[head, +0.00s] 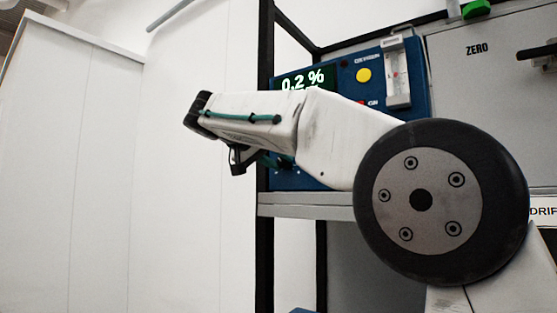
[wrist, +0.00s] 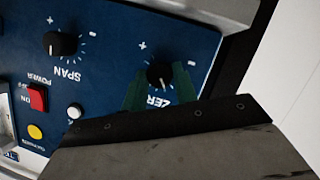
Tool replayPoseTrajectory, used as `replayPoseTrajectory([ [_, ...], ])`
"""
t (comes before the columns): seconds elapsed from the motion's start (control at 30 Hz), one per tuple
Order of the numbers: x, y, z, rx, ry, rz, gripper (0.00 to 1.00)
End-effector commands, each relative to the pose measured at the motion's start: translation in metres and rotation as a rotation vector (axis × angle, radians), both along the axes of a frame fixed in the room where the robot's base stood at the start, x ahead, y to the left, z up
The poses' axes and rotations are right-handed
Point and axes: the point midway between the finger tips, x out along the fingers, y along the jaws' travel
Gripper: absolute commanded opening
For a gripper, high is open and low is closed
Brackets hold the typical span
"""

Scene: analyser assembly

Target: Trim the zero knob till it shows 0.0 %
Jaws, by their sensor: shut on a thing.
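The fingertips partly cover the ZERO label. In the head view my arm hides the knob.
The span knob (wrist: 60,44), red power switch (wrist: 37,97), white button (wrist: 75,111) and yellow button (wrist: 36,131) sit on the same panel (wrist: 110,50). A flow tube (head: 397,75) stands at the panel's right in the head view. A grey cabinet marked ZERO (head: 465,90) is beyond it.

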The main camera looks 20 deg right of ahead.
Motion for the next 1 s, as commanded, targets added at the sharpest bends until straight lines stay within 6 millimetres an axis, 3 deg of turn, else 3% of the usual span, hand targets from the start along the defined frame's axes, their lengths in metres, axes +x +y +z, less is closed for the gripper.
replayPoseTrajectory([
  [0.5,0.0023,0.0022,-0.0017,-0.223,0.303,0.003,0.06],
  [1.0,0.0022,0.0021,-0.0019,-0.278,0.381,0.002,0.06],
])
